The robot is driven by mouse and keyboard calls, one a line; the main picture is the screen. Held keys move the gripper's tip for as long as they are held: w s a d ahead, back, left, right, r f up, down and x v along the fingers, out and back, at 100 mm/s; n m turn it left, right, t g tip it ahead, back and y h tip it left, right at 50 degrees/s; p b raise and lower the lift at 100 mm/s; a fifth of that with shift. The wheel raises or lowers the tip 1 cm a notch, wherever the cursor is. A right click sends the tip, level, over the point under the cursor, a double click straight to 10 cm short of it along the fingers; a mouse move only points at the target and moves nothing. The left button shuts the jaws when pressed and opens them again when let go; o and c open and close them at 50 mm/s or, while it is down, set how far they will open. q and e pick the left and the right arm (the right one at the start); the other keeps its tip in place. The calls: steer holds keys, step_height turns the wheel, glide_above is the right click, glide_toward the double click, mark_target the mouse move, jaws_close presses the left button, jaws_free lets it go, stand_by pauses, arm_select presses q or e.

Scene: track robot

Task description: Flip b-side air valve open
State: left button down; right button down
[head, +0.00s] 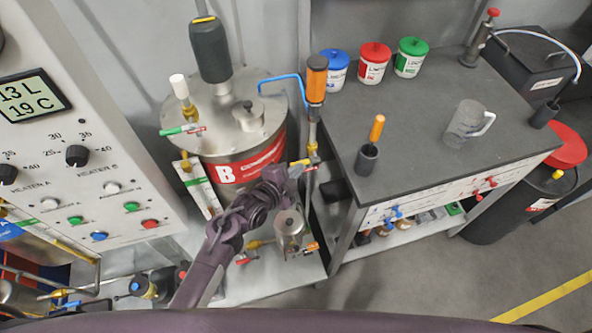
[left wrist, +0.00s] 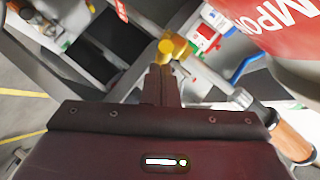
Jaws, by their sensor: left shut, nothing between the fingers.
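The B tank (head: 222,143) is a steel vessel with a red label marked B; its red label (left wrist: 285,28) also shows in the left wrist view. A brass valve (head: 312,149) sits at the tank's right side, with a red-and-white tag beside it. In the left wrist view this brass fitting (left wrist: 170,47) is just beyond my fingertips; I cannot tell whether they touch. My left gripper (head: 293,170) is shut and empty; its fingers (left wrist: 160,74) are together. A green-handled valve (head: 181,129) is on the lid's left. Which valve is the air valve is not marked legibly.
A grey bench (head: 415,130) stands right of the tank, with several coloured tubs, a clear jug (head: 467,124) and an orange-handled tool in a black cup (head: 367,158). A control panel (head: 85,130) is at left. A steel cup (head: 290,229) is below my gripper.

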arm_select(q)
steer(key=shift+f, duration=0.15)
steer(key=shift+w+d+f+n+t+h+b, duration=0.15)
steer(key=shift+f+n+t+h+b, duration=0.95)
steer(key=shift+b, duration=2.5)
steer(key=shift+s+d+f+n+t+h+b, duration=0.15)
steer(key=shift+f+n+t+h+b, duration=0.8)
steer(key=shift+b, duration=2.6)
steer(key=shift+w+f+y, duration=0.15)
steer(key=shift+f+y, duration=0.1)
steer(key=shift+f, duration=0.15)
